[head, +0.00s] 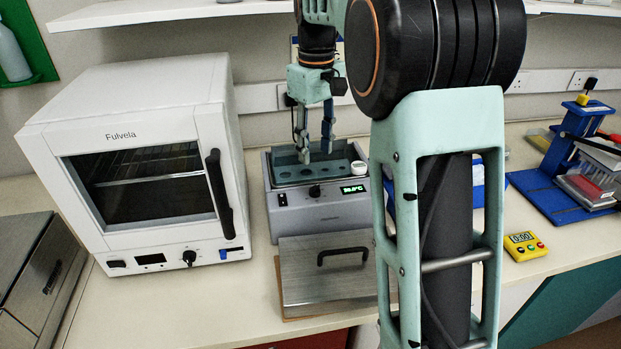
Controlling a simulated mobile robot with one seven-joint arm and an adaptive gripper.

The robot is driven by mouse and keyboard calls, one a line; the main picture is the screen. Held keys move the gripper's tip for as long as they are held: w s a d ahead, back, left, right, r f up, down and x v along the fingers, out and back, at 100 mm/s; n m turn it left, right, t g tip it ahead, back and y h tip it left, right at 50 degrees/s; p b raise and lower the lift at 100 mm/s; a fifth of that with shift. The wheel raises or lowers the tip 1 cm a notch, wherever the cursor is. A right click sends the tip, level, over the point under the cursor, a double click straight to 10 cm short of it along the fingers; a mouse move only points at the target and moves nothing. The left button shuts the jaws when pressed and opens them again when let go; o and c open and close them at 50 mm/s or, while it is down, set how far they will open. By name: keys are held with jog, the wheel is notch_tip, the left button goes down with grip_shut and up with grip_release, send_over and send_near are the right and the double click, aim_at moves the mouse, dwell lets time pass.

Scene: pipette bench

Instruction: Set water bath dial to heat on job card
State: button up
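The water bath (345,211) is a grey box at the middle of the bench, its top open with a rack of round holes and a small white round item inside. Its dark dial (315,191) sits on the front panel, left of a lit green display (353,189) whose digits are too small to read surely. My gripper (315,155) points down over the bath's open top, above and behind the dial. Its two fingers are apart with nothing visible between them. It does not touch the dial. I cannot make out a job card; my arm hides part of the bench.
A metal lid (312,284) with a black handle lies in front of the bath. A white Fulvela oven (95,95) stands close on the left. A yellow timer (524,246) and a blue stand (545,195) are on the right. A shelf (170,10) runs above.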

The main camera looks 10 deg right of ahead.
aim_at(315, 186)
notch_tip(315, 186, down, 10)
jog(key=shift+r, duration=0.1)
dwell(0.4)
grip_shut()
